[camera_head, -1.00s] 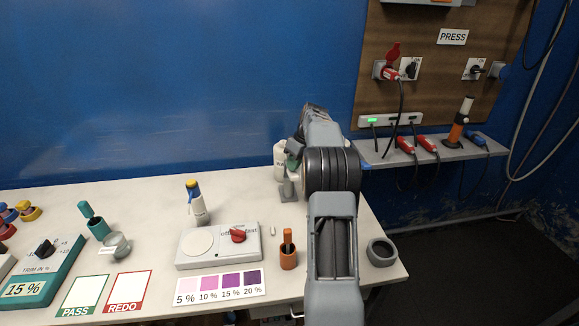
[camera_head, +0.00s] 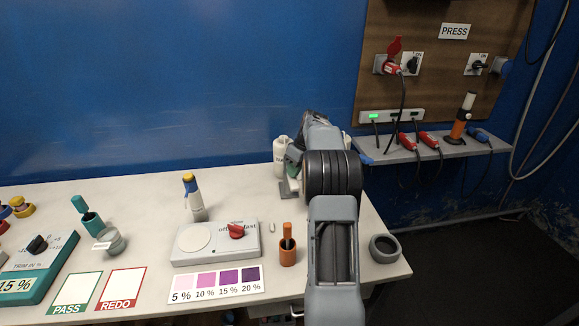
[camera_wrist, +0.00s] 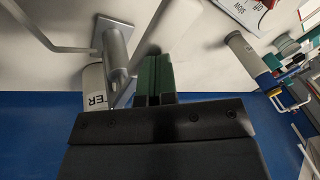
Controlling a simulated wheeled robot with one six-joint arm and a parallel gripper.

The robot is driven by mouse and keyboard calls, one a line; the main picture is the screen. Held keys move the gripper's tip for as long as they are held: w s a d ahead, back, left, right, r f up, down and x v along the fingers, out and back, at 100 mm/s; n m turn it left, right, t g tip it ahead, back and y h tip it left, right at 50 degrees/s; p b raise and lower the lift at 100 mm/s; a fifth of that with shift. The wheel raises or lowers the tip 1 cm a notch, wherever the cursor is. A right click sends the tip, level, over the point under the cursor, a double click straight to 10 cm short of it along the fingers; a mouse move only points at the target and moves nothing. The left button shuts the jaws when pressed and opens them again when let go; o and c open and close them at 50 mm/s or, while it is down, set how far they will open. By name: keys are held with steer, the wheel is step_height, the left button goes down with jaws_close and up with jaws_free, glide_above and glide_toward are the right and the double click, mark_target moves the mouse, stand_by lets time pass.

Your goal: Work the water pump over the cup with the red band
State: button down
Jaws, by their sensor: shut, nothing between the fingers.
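A white bottle (camera_head: 280,157) stands at the back right of the bench, partly behind my arm. In the wrist view the bottle (camera_wrist: 97,88) shows a label ending in "TER", so it seems to be the water container. A grey metal post on a square foot (camera_wrist: 117,48) stands against it; its foot also shows in the head view (camera_head: 289,189). My gripper's green fingers (camera_wrist: 153,80) are shut and empty, just beside this post; contact cannot be told. The pump's top is not clear. I cannot make out a cup with a red band.
A stirrer plate with a red knob (camera_head: 218,242), an orange holder (camera_head: 288,250) and a grey ring (camera_head: 384,249) are near my arm.

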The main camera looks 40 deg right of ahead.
steer(key=shift+f+b, duration=0.35)
steer(key=shift+f, duration=0.55)
steer(key=r+p, duration=0.6)
steer(key=shift+w+d+r, duration=0.2)
steer(key=shift+w+r, duration=0.1)
steer(key=r+p, duration=0.1)
steer(key=p, duration=0.1)
steer(key=w+r+p, duration=0.1)
steer(key=r+p, duration=0.1)
steer(key=p, duration=0.1)
steer(key=w+d+r+p, duration=0.1)
steer(key=r+p, duration=0.1)
steer(key=shift+r+p, duration=0.25)
steer(key=shift+p, duration=0.1)
